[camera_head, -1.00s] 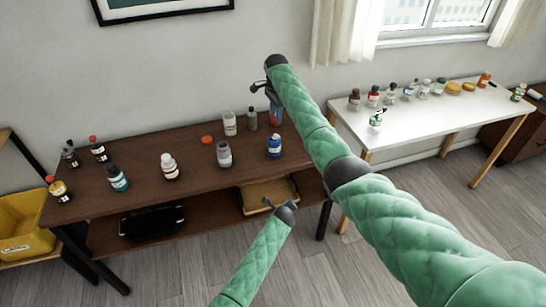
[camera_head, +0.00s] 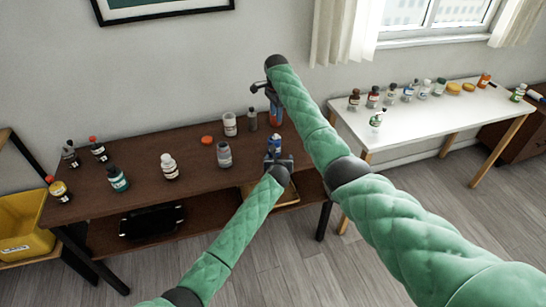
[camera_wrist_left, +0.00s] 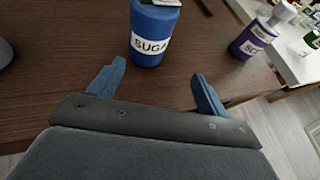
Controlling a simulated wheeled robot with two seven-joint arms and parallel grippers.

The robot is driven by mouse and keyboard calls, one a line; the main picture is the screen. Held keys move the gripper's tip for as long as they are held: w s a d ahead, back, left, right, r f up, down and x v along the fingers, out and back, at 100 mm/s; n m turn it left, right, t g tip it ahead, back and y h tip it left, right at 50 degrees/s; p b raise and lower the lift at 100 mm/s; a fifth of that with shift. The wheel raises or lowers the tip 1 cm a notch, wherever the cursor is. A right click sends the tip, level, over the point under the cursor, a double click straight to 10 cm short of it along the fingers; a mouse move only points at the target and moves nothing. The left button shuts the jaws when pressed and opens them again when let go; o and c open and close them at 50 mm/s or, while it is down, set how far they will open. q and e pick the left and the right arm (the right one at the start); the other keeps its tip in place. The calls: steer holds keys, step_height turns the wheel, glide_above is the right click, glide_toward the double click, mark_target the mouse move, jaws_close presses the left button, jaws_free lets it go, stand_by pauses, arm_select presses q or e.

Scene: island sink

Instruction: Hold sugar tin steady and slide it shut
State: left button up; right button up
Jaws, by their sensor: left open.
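The blue sugar tin (camera_head: 274,142) stands upright near the right front of the brown table. In the left wrist view the tin (camera_wrist_left: 152,38) shows a white "SUGA" label; its top is cut off by the frame, so I cannot tell how its lid lies. My left gripper (camera_head: 279,160) is open just in front of the tin. In the wrist view its fingers (camera_wrist_left: 157,82) point toward the tin, which is apart from them and beyond the tips. My right gripper (camera_head: 260,87) is above the table's back right part; its jaw state is unclear.
A grey jar (camera_head: 224,155), a white-capped bottle (camera_head: 169,166) and a white jar (camera_head: 229,123) stand left of the tin. A purple bottle (camera_wrist_left: 253,37) stands right of it. An orange-red lid (camera_head: 207,140) lies flat. A white table (camera_head: 430,115) stands at right.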

arm_select(q)
steer(key=shift+w+a+r+m, duration=0.15)
steer(key=shift+w+a, duration=0.2)
steer(key=shift+a, duration=0.2)
steer(key=shift+w+a+r+m, duration=0.15)
steer(key=shift+w+a, duration=0.15)
steer(key=shift+a, duration=0.25)
steer(key=shift+x, duration=3.9)
steer(key=shift+r, duration=0.1)
steer(key=c, duration=1.1)
